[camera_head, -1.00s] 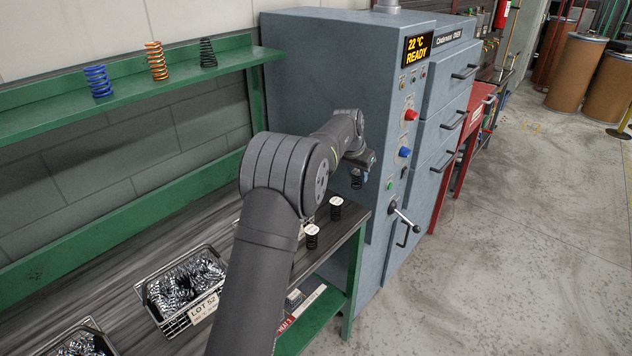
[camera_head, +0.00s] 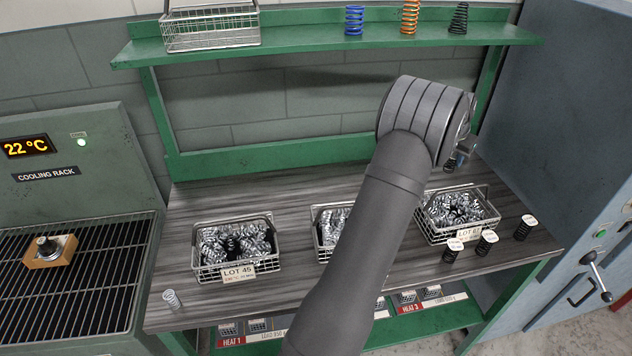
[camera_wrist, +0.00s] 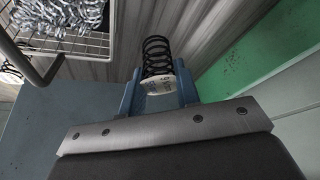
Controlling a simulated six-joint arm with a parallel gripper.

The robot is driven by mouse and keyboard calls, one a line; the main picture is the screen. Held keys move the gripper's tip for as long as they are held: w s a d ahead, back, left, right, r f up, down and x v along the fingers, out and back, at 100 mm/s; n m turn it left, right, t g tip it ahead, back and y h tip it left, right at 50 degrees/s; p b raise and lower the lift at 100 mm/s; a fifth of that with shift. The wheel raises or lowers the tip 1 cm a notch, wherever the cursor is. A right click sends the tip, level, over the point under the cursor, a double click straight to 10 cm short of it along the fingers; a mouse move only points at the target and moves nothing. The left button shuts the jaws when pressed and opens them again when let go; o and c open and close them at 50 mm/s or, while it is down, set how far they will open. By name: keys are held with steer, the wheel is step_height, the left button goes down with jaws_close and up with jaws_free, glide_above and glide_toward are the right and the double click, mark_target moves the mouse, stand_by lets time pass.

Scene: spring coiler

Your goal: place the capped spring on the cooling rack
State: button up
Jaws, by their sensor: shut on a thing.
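My gripper (camera_wrist: 158,90) is shut on a black coil spring (camera_wrist: 157,52) with a pale printed cap (camera_wrist: 158,84). Its two blue fingers sit on either side of the cap in the wrist view. In the head view the gripper (camera_head: 455,161) shows only partly behind my arm, above the back right of the bench, and the held spring is hard to make out there. The cooling rack (camera_head: 100,290) is a dark wire grid at the far left, well away from the gripper. A wooden block (camera_head: 45,259) with a dark round top sits on its left part.
Wire baskets of silvery springs (camera_head: 236,248) stand along the bench (camera_head: 290,290). Several white-capped black springs (camera_head: 487,243) stand at its front right. A small pale spring (camera_head: 172,300) stands near its left end. A green shelf (camera_head: 290,45) runs above. The rack's right part is clear.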

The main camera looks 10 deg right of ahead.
steer(key=w+a+f+n+t, duration=0.1)
steer(key=w+a+n, duration=0.1)
steer(key=w+a, duration=0.45)
steer(key=w+a+n, duration=0.1)
steer(key=w+a, duration=0.3)
steer(key=a, duration=0.6)
steer(key=w+a+f+n+y, duration=0.1)
steer(key=w+a+n, duration=0.15)
steer(key=a, duration=1.25)
steer(key=w+a+n+t+y, duration=0.1)
steer(key=a+n+y, duration=0.15)
steer(key=a, duration=1.35)
steer(key=w+a+f+n+y, duration=0.15)
steer(key=a+n, duration=0.25)
steer(key=a, duration=1.1)
steer(key=n+g+y, duration=0.1)
steer(key=n+y, duration=0.1)
steer(key=n, duration=0.6)
glide_above(46, 297)
steer(key=f, duration=0.4)
steer(key=shift+w+d+f, duration=0.1)
steer(key=shift+d+f, duration=0.15)
steer(key=shift+f, duration=0.05)
steer(key=shift+a+f, duration=0.1)
steer(key=shift+a, duration=0.1)
steer(key=shift+f, duration=2)
